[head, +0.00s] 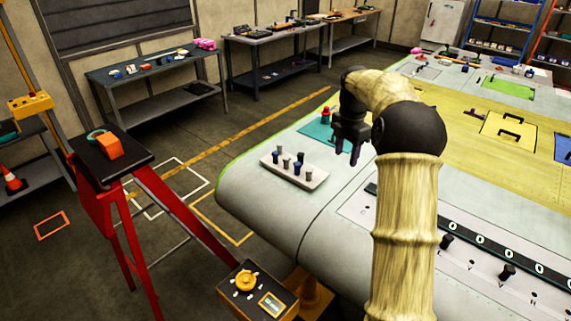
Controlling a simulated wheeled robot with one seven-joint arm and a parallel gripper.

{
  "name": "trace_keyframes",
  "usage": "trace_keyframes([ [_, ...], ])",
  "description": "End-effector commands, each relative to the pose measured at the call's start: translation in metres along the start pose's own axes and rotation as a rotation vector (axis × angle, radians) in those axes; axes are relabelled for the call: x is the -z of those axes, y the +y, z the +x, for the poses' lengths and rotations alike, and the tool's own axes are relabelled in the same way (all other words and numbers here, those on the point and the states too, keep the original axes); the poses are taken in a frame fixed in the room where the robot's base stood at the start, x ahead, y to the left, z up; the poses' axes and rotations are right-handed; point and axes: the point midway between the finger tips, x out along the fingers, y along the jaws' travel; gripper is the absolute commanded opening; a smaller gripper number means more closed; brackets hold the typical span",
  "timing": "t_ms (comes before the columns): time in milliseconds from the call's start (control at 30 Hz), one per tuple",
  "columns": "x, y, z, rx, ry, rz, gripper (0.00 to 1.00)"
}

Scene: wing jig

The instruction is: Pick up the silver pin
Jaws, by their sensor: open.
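A pale tray (268,164) lies on the near left part of the grey wing (262,203). Several small upright pins stand in it, some dark or blue and some greyish. A greyish pin (309,175) at the tray's right end looks silver, but the pins are too small to tell their colours for certain. My gripper (349,158) is dark, points down and is open. In the picture it is to the right of the tray and apart from it, near a teal mat. I see nothing between its fingers.
The teal mat (318,131) with a red object (326,115) lies behind the tray. A row of dark knobs (447,243) lines a panel at the right front. A red stand (92,200) and a control box (257,297) are at the left. The wing surface before the tray is clear.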

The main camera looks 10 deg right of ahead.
Motion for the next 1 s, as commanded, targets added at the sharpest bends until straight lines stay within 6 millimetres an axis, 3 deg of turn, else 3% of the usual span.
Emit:
trace_keyframes([
  [100,0.0,0.0,0.0,0.0,0.0,0.0,0.48],
  [200,0.001,0.0,0.001,0.0,-0.001,0.004,0.35],
  [267,0.004,-0.001,0.002,-0.002,-0.002,0.018,0.35],
  [533,0.048,-0.015,0.025,-0.032,-0.023,0.307,0.35],
  [767,0.101,-0.051,0.058,-0.09,-0.024,0.722,0.35],
  [1000,0.151,-0.106,0.095,-0.154,0.013,1.174,0.35],
])
